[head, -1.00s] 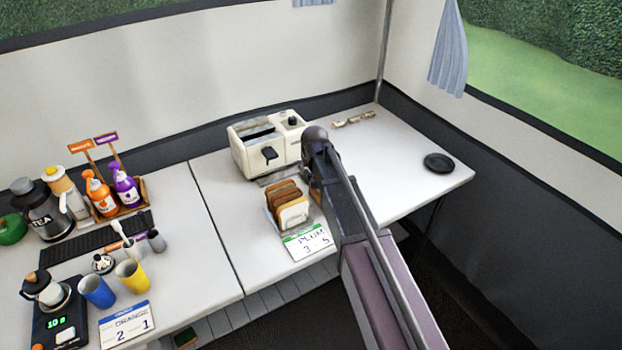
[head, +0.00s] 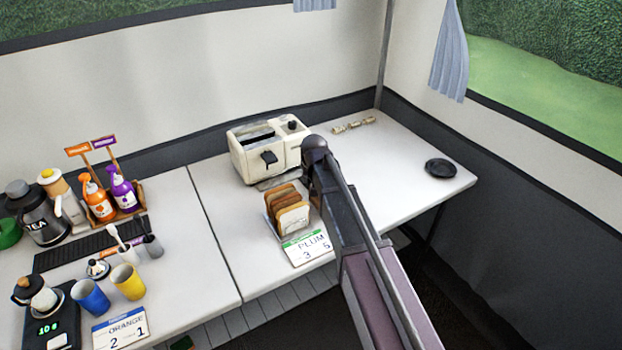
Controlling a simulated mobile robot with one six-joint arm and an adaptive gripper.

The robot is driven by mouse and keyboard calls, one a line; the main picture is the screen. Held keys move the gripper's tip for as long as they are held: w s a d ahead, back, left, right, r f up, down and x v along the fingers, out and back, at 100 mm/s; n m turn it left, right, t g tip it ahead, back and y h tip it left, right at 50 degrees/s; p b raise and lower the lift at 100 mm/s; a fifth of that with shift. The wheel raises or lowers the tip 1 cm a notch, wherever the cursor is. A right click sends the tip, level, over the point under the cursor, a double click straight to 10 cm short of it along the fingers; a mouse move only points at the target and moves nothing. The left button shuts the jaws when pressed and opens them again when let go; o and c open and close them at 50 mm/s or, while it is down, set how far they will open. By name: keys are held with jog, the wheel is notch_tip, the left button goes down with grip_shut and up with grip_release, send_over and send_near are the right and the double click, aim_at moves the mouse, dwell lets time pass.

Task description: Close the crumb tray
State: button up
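The cream toaster (head: 265,147) stands at the back of the right-hand table, with its dark lever on the front face. A thin grey edge, seemingly the crumb tray (head: 270,184), shows low at the toaster's front, just behind the toast rack. How far out it sits is hard to tell. My arm reaches in from the lower right to the toaster's right front corner. Dark parts at my arm's end (head: 312,185) show beside the rack, but the fingertips are hidden behind the arm. I cannot see whether they touch the tray.
A rack of toast (head: 288,210) stands close in front of the toaster, with a PLUM card (head: 307,247) before it. A black round dish (head: 438,168) and a small beige item (head: 353,125) lie to the right. Cups, bottles and a scale fill the left table.

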grip_shut()
jog(key=shift+w+a, duration=0.65)
jog(key=shift+w, duration=0.35)
jog(key=shift+w+a, duration=0.65)
jog(key=shift+w, duration=0.3)
jog(key=o, duration=0.8)
grip_release()
jog(key=shift+w, duration=0.1)
jog(key=shift+o, duration=0.2)
